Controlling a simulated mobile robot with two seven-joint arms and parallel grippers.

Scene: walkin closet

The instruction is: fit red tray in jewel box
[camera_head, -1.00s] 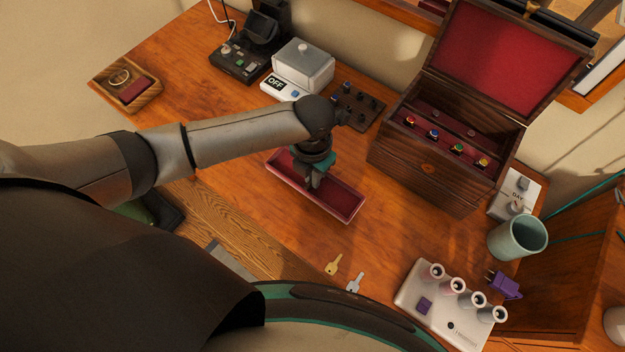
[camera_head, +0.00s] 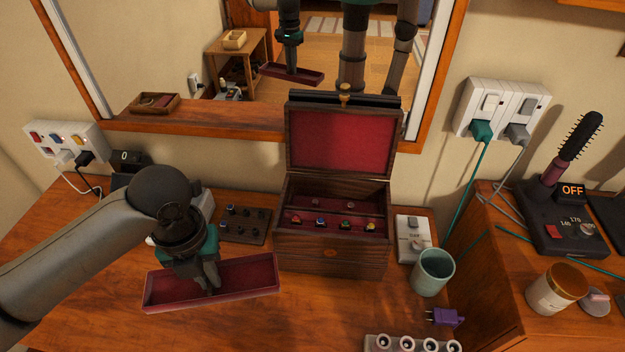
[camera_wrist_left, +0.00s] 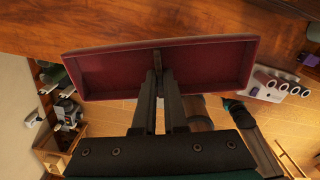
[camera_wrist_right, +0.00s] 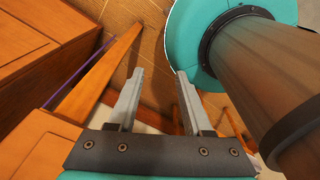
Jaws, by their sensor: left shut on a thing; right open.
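The red tray (camera_head: 250,276) is a long, shallow open box, empty inside. My left gripper (camera_head: 212,290) is shut on it near the middle of its length, and the mirror shows it held up in the air. The left wrist view shows the fingers (camera_wrist_left: 158,70) on the tray (camera_wrist_left: 215,65). The dark wooden jewel box (camera_head: 330,258) stands right of the tray with its red-lined lid (camera_head: 342,140) raised. Several coloured rings sit in a row inside, with an open red-lined space behind them. My right gripper (camera_wrist_right: 158,92) is open and empty, away from the tabletop.
A dark board with knobs (camera_head: 243,224) lies left of the box. A switch unit (camera_head: 413,240), a green cup (camera_head: 432,272) and a purple plug (camera_head: 445,317) are on its right. A white holder (camera_head: 410,343) stands at the front. The mirror (camera_head: 345,45) is behind.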

